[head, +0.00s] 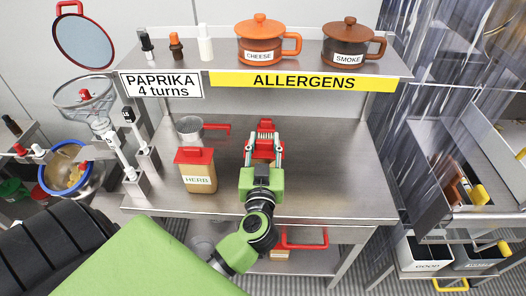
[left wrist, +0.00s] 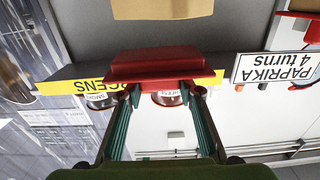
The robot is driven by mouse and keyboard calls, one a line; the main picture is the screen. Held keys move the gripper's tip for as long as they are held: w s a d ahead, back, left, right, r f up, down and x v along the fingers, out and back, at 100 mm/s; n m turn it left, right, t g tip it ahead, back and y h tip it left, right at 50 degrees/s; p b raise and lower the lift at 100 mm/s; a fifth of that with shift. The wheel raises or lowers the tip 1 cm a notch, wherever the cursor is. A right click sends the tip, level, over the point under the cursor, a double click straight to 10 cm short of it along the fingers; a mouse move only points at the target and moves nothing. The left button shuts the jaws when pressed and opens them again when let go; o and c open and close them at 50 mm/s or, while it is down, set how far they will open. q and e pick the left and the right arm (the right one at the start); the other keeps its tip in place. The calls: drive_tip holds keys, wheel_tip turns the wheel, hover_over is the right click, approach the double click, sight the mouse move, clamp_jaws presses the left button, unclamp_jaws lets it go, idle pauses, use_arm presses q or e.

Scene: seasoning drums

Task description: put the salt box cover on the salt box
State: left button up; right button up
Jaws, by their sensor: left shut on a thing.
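My left gripper (head: 264,150) is shut on a red box cover (head: 266,143) above the middle of the steel table. In the left wrist view, which is upside down, the red cover (left wrist: 155,68) sits between the two fingertips (left wrist: 162,90). A tan box (left wrist: 162,9) shows at the top edge there, apart from the cover and below it in the world. Its label is out of sight, so I cannot tell whether it is the salt box. In the head view my gripper and arm may hide it. My right gripper is not in view.
A tan HERB box (head: 198,176) with a red cover stands left of my gripper. A saucepan (head: 190,128) with a red handle is behind it. A shelf (head: 225,66) with shakers and the CHEESE (head: 262,45) and SMOKE (head: 348,48) pots overhangs the back. The table's right side is clear.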

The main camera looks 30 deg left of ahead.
sight(263, 152)
use_arm(q)
drive_tip(key=shift+w+a+f, duration=0.15)
drive_tip(key=shift+w+f, duration=0.05)
drive_tip(key=shift+f, duration=0.1)
drive_tip(key=f, duration=0.2)
drive_tip(key=f+b, duration=0.1)
drive_tip(key=shift+w+a+f, duration=0.2)
drive_tip(key=shift+a+f, duration=0.1)
drive_tip(key=shift+f, duration=0.1)
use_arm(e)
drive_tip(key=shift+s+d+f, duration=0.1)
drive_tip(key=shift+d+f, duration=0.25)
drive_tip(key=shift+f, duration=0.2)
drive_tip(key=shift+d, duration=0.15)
use_arm(q)
drive_tip(key=o, duration=0.9)
drive_tip(key=shift+f, duration=0.1)
